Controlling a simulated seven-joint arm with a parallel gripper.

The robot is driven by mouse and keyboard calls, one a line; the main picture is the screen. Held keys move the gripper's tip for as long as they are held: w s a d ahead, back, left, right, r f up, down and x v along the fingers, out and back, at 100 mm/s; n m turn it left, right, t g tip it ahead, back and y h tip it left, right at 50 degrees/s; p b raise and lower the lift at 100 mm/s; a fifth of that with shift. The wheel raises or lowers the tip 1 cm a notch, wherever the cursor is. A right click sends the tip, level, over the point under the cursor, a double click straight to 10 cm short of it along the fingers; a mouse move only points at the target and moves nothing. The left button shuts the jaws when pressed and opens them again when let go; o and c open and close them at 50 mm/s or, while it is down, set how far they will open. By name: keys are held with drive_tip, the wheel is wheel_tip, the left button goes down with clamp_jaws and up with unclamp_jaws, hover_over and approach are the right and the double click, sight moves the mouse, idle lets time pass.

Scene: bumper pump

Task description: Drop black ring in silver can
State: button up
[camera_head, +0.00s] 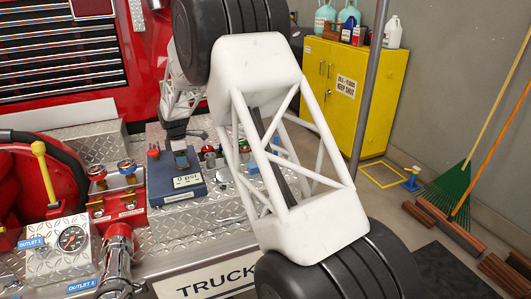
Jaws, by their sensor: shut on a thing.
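I cannot pick out the black ring. I cannot clearly identify a silver can either; my large white arm link covers the middle of the picture and part of the deck.
A red valve block (118,190) and an outlet panel with a dial (70,240) stand left of the gauge box. Several small fittings (210,155) lie to its right. A yellow cabinet (345,95) stands at the back, with brooms at the right.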

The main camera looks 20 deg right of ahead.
drive_tip(key=shift+r, duration=1.9)
drive_tip(key=w+d, duration=0.1)
drive_tip(key=d, duration=0.5)
drive_tip(key=w+d, duration=0.1)
drive_tip(key=d, duration=0.5)
drive_tip(key=w+d, duration=0.1)
drive_tip(key=d, duration=0.5)
drive_tip(key=shift+f, duration=0.25)
drive_tip(key=d, duration=1.7)
drive_tip(key=shift+s+d+f, duration=0.25)
drive_tip(key=shift+d, duration=0.05)
drive_tip(key=shift+f, duration=0.2)
drive_tip(key=shift+f, duration=2.2)
